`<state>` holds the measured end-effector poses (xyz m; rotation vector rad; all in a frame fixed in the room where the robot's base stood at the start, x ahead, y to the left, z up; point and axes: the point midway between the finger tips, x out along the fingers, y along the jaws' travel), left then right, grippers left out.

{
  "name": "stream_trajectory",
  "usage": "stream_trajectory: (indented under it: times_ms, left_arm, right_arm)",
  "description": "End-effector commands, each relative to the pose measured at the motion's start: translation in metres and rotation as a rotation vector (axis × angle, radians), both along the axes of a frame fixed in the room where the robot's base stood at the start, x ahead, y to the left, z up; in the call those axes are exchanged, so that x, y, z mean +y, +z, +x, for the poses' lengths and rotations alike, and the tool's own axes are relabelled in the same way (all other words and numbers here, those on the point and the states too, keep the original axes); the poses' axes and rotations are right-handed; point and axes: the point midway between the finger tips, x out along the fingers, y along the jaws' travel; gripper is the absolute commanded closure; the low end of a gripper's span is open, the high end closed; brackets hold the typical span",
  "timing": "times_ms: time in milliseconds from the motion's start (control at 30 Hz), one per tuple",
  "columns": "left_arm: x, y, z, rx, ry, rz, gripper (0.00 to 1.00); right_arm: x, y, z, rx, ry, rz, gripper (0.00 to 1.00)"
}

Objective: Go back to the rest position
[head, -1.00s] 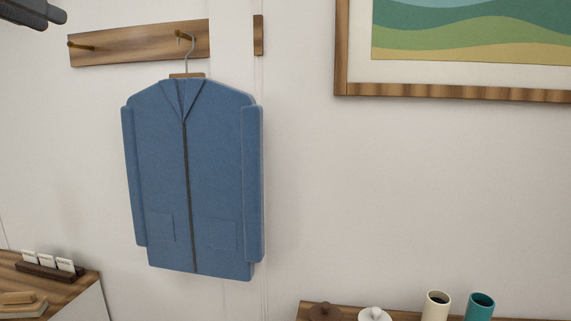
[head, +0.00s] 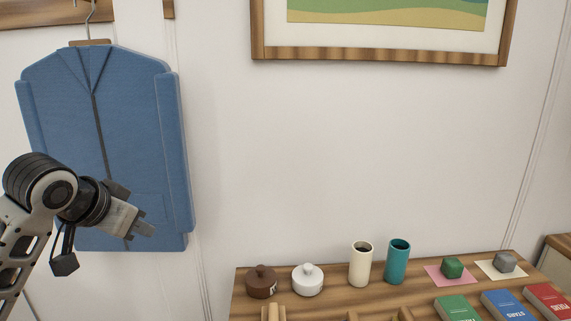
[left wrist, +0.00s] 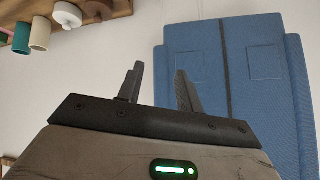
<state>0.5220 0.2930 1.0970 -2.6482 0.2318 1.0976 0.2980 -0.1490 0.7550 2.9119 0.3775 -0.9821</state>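My left gripper (head: 146,231) is in front of the lower part of a blue jacket (head: 135,130) in the head view, with its arm coming in from the left. In the left wrist view the gripper's two fingers (left wrist: 158,72) stand apart with nothing between them. The jacket hangs on a hanger (head: 91,42) at the wall and also shows upside down in the left wrist view (left wrist: 240,70). The arm and gripper hide part of the jacket's lower half. My right gripper is in no view.
A wooden shelf top (head: 330,297) at the lower right bears a brown pot (head: 262,284), a white pot (head: 307,281), a cream cup (head: 360,266), a teal cup (head: 397,264) and several books (head: 505,305). A framed picture (head: 380,48) hangs above. The wall between is bare.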

Motion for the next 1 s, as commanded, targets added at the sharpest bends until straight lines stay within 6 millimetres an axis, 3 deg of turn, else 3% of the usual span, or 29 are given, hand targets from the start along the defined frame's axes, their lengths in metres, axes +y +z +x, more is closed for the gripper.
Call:
stream_trajectory:
  times_ms: [33,200,300,400,600,833,1000]
  left_arm:
    - [-0.017,-0.042,-0.013,0.052,-0.019,-0.003,0.64]
    - [-0.056,-0.146,-0.072,0.174,-0.035,-0.017,0.64]
    - [-0.073,-0.191,-0.117,0.242,-0.022,-0.033,0.64]
    - [-0.083,-0.221,-0.159,0.300,0.004,-0.045,0.64]
    - [-0.090,-0.253,-0.226,0.391,0.064,-0.056,0.64]
    - [-0.091,-0.267,-0.288,0.479,0.139,-0.052,0.64]
    - [-0.101,-0.290,-0.261,0.355,0.102,-0.084,0.64]
  right_arm:
    - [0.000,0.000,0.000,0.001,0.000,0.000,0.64]
    - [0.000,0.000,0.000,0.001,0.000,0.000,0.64]
    - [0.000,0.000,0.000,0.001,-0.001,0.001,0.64]
    - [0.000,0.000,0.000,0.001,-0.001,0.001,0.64]
    - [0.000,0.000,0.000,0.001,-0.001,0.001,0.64]
    - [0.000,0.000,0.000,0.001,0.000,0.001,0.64]
    - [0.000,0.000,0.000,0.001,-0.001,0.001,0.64]
